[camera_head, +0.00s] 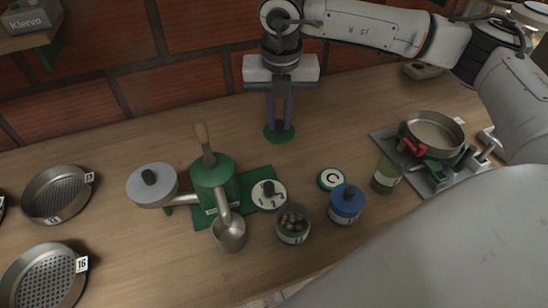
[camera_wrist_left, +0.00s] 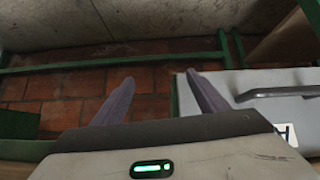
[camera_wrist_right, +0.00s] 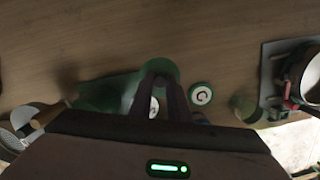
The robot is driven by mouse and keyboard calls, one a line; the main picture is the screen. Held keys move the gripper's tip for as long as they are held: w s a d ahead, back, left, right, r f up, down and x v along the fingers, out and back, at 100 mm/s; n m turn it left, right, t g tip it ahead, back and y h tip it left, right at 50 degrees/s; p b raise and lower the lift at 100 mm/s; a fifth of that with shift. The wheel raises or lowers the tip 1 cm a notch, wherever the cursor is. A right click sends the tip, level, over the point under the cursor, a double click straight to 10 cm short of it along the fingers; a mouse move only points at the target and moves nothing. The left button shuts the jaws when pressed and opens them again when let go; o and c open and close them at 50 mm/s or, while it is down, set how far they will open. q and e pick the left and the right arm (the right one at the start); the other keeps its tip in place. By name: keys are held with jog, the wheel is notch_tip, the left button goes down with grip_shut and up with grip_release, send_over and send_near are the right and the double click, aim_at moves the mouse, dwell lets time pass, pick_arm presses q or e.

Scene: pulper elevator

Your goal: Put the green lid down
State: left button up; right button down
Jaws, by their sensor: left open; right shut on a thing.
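My right gripper (camera_head: 280,120) comes down from the top middle of the head view. It is shut on a round green lid (camera_head: 274,136), which lies flat at its fingertips. The lid also shows between the fingertips in the right wrist view (camera_wrist_right: 173,66). The lid is over the bare tabletop behind the jars; I cannot tell whether it touches the wood. My left gripper (camera_wrist_left: 161,82) shows only in the left wrist view, open and empty, above a red tiled floor.
A green pulper (camera_head: 213,178) stands at left of centre on a green mat. In front are an open jar of beans (camera_head: 293,226), a blue-lidded jar (camera_head: 347,204), a C disc (camera_head: 331,179) and a green cup (camera_head: 386,176). A metal pan (camera_head: 435,132) sits right. Bare wood surrounds the lid.

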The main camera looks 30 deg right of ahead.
jog(key=shift+w+d+f+m, duration=0.1)
jog(key=shift+w+f+m, duration=0.1)
jog(key=shift+m, duration=0.1)
notch_tip(320, 180, down, 10)
jog(key=shift+r+p, duration=0.25)
jog(key=shift+p, duration=0.3)
jog(key=c, duration=1.7)
grip_release()
jog(key=shift+f, duration=0.1)
jog(key=shift+o, duration=0.2)
jog(key=r, duration=0.3)
jog(key=s+r, duration=0.1)
jog(key=r, duration=0.3)
jog(key=a+r, duration=0.1)
jog(key=r, duration=0.3)
jog(key=shift+s+r+b, duration=0.15)
jog(key=shift+s+b, duration=0.05)
jog(key=shift+b, duration=0.2)
jog(key=shift+s+r, duration=0.1)
jog(key=shift+r, duration=0.35)
